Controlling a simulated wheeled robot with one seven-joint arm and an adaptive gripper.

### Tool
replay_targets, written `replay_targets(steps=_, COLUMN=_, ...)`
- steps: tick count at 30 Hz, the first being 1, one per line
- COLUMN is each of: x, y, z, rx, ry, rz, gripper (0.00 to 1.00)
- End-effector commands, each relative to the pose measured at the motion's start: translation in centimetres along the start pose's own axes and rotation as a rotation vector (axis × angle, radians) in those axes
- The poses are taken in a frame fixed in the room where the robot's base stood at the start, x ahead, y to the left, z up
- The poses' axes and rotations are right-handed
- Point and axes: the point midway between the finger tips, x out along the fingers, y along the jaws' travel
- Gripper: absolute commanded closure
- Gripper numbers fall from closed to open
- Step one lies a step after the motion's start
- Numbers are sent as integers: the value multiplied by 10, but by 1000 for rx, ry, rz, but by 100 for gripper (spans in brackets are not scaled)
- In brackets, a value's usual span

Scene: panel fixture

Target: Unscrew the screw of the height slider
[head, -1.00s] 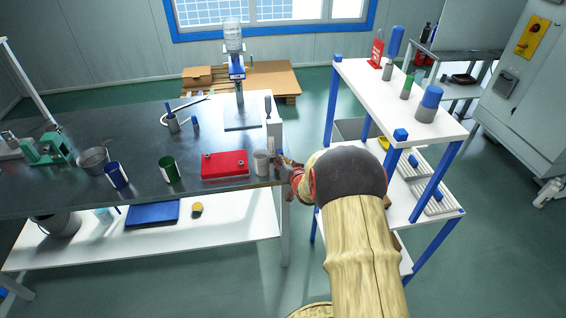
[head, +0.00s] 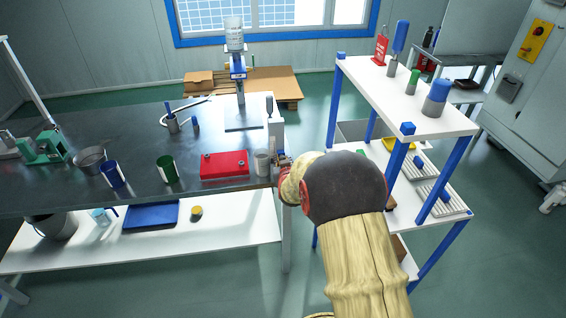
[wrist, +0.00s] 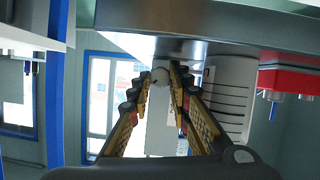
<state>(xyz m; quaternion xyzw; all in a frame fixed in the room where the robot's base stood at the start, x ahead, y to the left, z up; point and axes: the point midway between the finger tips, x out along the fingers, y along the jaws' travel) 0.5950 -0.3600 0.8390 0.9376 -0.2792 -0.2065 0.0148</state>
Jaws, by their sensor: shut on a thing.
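The screw (wrist: 160,77) shows in the wrist view as a small round pale head. My gripper (wrist: 161,74) is shut on it, with a yellow-and-black finger on each side. The height slider appears to be the pale upright fixture (head: 277,132) at the right end of the dark table in the head view; its pale body (wrist: 160,130) also shows behind the fingers in the wrist view. In the head view my arm hides the screw and most of the gripper (head: 283,161). I cannot tell how far the screw is out.
A grey-white cup (head: 262,162) stands close left of the fixture, and a red box (head: 225,164) is beyond it. The dark table's edge (head: 130,207) runs in front. A white shelf rack with blue posts (head: 345,75) stands close on the right of my arm.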

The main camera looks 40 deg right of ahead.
Motion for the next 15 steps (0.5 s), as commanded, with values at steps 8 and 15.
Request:
replay_targets(steps=8, x=0, y=0, z=2, rx=-2, ry=-3, rz=0, gripper=100)
replay_targets(steps=15, x=0, y=0, z=1, rx=-1, ry=-1, rz=0, gripper=73)
